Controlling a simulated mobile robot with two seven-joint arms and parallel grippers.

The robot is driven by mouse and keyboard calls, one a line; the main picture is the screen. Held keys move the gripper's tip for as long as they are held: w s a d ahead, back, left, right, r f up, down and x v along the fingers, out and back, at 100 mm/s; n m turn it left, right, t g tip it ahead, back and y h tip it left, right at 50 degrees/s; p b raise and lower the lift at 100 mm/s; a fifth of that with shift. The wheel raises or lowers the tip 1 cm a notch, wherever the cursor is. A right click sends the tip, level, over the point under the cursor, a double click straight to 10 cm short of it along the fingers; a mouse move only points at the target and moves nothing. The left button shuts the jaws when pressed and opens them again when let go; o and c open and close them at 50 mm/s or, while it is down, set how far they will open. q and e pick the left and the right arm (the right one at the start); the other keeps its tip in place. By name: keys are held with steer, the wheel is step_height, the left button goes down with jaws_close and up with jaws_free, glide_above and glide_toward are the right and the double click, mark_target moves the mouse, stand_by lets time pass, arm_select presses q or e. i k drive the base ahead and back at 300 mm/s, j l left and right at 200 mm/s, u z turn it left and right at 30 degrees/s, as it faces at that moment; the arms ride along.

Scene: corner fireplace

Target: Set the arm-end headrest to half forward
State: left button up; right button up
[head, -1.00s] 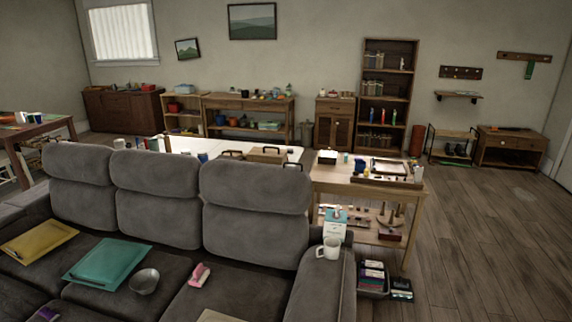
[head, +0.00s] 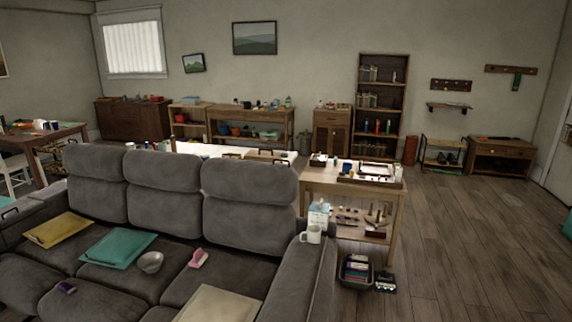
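A grey sofa with three seats shows in the head view. Each seat has a back with a padded headrest on top: a left headrest (head: 95,160), a middle headrest (head: 162,168) and a right headrest (head: 249,180). The right headrest is beside the sofa's right arm (head: 303,267). All three look upright, in line with their backs; their exact tilt is hard to tell. Neither of my grippers is in view.
A white mug (head: 311,234) and a carton (head: 318,215) are at the arm's far end. A yellow tray (head: 57,229), teal tray (head: 118,248), bowl (head: 150,262) and pink item (head: 198,258) lie on the seats. A wooden table (head: 350,187) stands behind. Floor (head: 450,240) at right is clear.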

mark_target(248, 181)
steer(key=k+l, duration=0.3)
steer(key=l, duration=0.15)
steer(key=k+l, duration=0.5)
steer(key=l, duration=0.2)
steer(key=k+l, duration=0.15)
steer(key=l, duration=0.25)
steer(key=k+l+u, duration=0.1)
steer(key=l, duration=0.25)
steer(key=k+l, duration=0.1)
steer(key=l, duration=1)
steer(key=i+l, duration=0.1)
steer(key=l, duration=0.45)
steer(key=l+u, duration=0.1)
steer(key=l, duration=0.4)
steer(key=i+l, duration=0.35)
steer(key=l, duration=0.15)
steer(key=i+l, duration=0.35)
steer(key=l, duration=0.15)
steer(key=i+l, duration=0.2)
steer(key=i, duration=0.25)
steer(key=i+l+u, duration=0.1)
steer(key=i, duration=0.3)
steer(key=i+l, duration=0.35)
steer(key=i+j+u, duration=0.15)
steer(key=i, duration=1.5)
steer(key=i+j, duration=0.4)
steer(key=i, duration=0.15)
steer(key=i+j+u, duration=0.1)
steer(key=i+j, duration=0.25)
steer(key=i, duration=0.2)
